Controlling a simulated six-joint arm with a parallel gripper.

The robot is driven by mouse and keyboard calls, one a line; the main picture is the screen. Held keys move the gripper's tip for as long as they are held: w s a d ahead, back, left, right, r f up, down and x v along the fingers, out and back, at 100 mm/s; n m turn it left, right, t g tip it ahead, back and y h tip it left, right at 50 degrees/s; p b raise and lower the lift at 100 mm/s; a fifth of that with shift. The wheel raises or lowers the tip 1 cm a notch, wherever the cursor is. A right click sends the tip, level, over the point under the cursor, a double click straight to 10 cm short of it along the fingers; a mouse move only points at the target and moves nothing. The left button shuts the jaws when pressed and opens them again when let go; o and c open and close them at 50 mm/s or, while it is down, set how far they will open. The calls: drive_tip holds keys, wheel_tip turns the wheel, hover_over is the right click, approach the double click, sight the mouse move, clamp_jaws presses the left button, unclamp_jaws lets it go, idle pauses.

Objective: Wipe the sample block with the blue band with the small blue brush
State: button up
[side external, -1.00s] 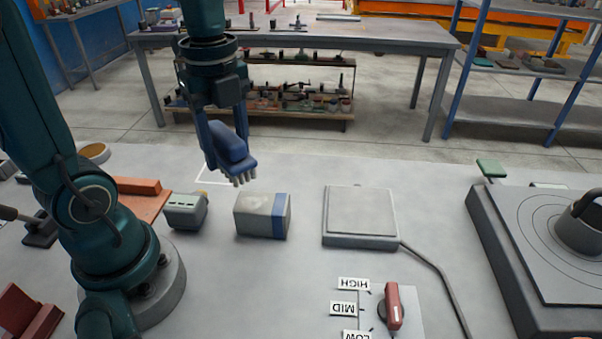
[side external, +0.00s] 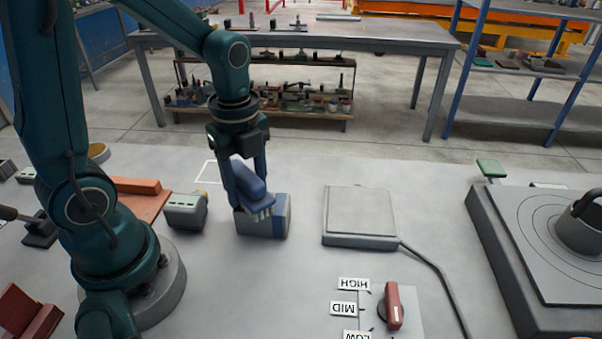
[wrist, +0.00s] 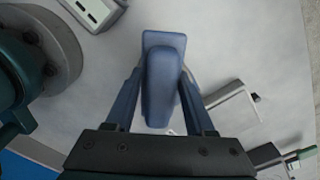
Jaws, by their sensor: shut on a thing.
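The small blue brush (side external: 248,181) is tilted in my gripper (side external: 251,190), which is shut on its handle. In the wrist view the brush (wrist: 162,85) shows between the two fingers, and I cannot make out the block there.
A grey box with green slots (side external: 186,211) stands just left of the block. A flat square plate (side external: 360,214) with a cable lies to the right. A panel with a red knob (side external: 394,306) is nearer the front. Bare table lies between block and plate.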

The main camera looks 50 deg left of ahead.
drive_tip(key=shift+w+d, duration=1.45)
drive_tip(key=shift+s+a, duration=2.15)
drive_tip(key=shift+a, duration=0.05)
drive_tip(key=shift+s+r, duration=0.1)
drive_tip(key=shift+r, duration=4.05)
